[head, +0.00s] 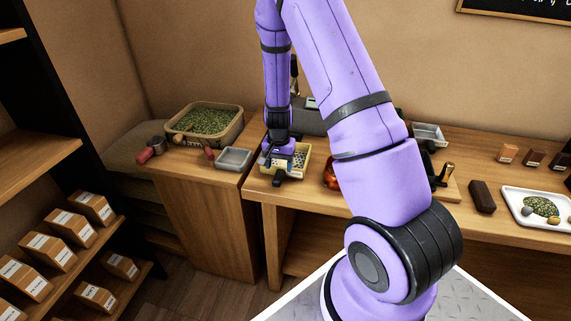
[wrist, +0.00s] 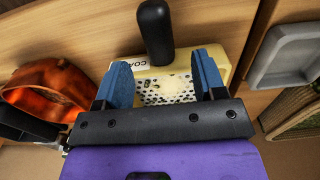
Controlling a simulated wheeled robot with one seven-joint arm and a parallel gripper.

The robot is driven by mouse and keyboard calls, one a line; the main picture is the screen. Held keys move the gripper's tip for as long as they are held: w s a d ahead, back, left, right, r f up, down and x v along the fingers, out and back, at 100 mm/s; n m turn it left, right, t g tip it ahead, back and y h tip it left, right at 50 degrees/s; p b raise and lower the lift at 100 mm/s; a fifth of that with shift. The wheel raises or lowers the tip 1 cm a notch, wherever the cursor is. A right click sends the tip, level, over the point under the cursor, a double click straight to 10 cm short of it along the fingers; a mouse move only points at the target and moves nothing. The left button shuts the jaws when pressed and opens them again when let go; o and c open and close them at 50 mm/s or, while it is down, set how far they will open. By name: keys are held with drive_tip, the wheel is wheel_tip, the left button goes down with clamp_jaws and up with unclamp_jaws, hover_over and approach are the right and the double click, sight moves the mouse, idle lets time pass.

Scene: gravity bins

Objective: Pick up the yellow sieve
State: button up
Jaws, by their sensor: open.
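The yellow sieve (head: 293,170) is a shallow square frame with a perforated mesh, near the left end of the wooden counter in the head view. It also shows in the wrist view (wrist: 224,58), with a white label on its edge and some crumbs on the mesh. My gripper (head: 285,170) is right above the sieve, and in the wrist view its two blue fingers (wrist: 162,80) are open with the mesh between and beyond them. A dark rounded handle (wrist: 155,32) stands past the fingers. I cannot tell whether the fingers touch the sieve. My gripper hides part of it.
A grey tray (head: 233,158) lies left of the sieve, near a beige bin (head: 213,113) of green herbs. A copper pot (wrist: 45,90) stands close on the other side. A white tray (head: 523,200) and a dark block (head: 482,197) lie farther right.

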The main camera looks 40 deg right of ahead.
sight(279, 172)
drive_tip(key=shift+f, duration=2.7)
drive_tip(key=shift+c, duration=0.2)
clamp_jaws()
